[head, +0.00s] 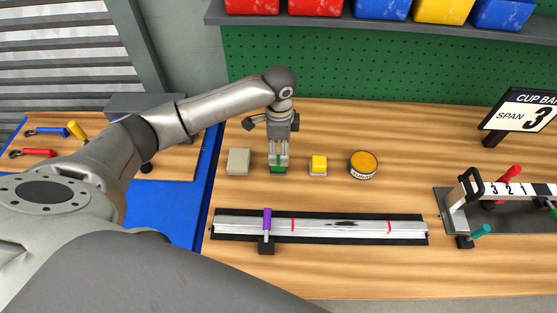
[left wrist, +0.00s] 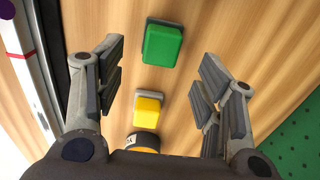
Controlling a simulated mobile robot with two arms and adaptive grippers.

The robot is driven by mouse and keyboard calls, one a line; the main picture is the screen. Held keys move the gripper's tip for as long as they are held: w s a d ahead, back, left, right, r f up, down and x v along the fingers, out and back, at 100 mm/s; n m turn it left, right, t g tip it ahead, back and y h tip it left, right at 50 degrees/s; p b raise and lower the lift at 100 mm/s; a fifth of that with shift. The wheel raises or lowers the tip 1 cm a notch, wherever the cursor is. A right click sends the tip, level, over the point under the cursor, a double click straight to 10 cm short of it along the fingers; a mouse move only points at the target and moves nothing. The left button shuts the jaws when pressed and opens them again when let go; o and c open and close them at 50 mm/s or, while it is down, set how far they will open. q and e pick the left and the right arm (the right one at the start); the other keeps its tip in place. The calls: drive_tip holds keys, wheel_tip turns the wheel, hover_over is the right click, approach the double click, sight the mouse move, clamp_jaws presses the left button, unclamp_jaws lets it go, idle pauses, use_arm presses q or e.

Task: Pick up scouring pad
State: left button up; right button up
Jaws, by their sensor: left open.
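A green pad (head: 278,170) on a thin grey base, which looks like the scouring pad, lies on the wooden bench. My left gripper (head: 278,160) points down above it and covers part of it in the head view. In the left wrist view the green pad (left wrist: 163,46) lies whole and free at the top, beyond the space between the fingers. The left gripper (left wrist: 161,80) is open and empty, its fingers wide apart. My right gripper does not show.
A grey block (head: 238,161) lies left of the pad; a yellow block (head: 318,163) and a round tin (head: 363,165) lie right. A long metal strip in a black fixture (head: 320,228) lies in front. A gauge stand (head: 500,205) is at right; a green pegboard (head: 380,70) rises behind.

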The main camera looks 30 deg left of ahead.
sight(278, 159)
use_arm(q)
drive_tip(key=shift+f, duration=0.7)
wheel_tip(278, 159, down, 4)
drive_tip(key=shift+a+f+p, duration=0.1)
drive_tip(key=shift+f+p, duration=0.05)
drive_tip(key=shift+p, duration=0.85)
drive_tip(key=shift+f, duration=0.45)
drive_tip(key=c, duration=1.1)
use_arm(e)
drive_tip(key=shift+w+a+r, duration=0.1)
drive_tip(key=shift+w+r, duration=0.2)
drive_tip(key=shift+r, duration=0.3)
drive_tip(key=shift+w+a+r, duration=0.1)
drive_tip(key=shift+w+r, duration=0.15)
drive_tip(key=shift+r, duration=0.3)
use_arm(q)
drive_tip(key=shift+r, duration=0.1)
